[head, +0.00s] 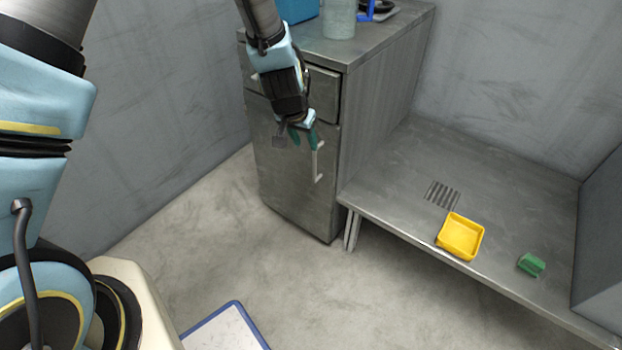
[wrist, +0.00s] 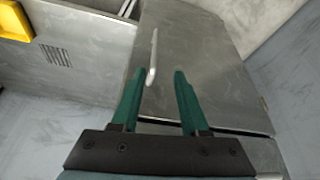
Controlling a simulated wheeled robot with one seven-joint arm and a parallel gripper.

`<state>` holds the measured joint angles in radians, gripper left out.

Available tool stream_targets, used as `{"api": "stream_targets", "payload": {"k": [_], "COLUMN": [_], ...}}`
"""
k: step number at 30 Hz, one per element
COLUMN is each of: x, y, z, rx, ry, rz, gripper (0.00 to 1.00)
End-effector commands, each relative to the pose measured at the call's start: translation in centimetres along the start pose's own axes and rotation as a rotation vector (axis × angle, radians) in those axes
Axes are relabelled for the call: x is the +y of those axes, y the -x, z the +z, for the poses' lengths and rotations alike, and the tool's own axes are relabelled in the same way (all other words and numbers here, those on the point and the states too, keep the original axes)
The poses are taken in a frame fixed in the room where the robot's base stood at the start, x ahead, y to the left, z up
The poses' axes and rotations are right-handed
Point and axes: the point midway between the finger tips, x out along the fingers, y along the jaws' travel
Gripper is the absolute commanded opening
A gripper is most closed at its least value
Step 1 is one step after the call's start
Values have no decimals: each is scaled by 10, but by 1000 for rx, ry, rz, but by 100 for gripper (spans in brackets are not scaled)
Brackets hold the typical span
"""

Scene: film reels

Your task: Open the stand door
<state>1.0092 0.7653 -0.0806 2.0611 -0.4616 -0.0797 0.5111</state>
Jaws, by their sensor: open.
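The stand (head: 386,75) is a grey metal cabinet with a drawer on top and a door (head: 290,185) below; the door looks shut. A pale vertical bar handle (head: 318,162) is on the door's right side. My gripper (head: 302,137) is in front of the door's upper part, by the handle's upper end. In the wrist view, my gripper (wrist: 157,85) has its two green fingers apart with nothing held. The handle (wrist: 153,58) shows between the finger lines, nearer the left finger, with the door (wrist: 205,65) behind. I cannot tell whether a finger touches the handle.
A low metal bench (head: 400,185) adjoins the stand on the right, holding a yellow tray (head: 461,237) and a green object (head: 531,264). A grey-blue cylinder (head: 339,18) stands on top of the stand. A blue-edged white board (head: 225,330) lies at the bottom. The floor before the door is clear.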

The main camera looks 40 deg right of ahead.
Motion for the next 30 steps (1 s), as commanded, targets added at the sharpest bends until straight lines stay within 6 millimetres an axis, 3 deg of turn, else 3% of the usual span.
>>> {"api": "stream_targets", "payload": {"k": [3, 8, 21, 30], "x": [10, 10, 10, 10], "y": [-14, -31, -104, -117], "z": [0, 0, 0, -1], "rx": [5, 3, 3, 5], "ry": [-18, -18, -17, -17], "rz": [3, 3, 4, 3], "gripper": [45, 45, 45, 45]}}
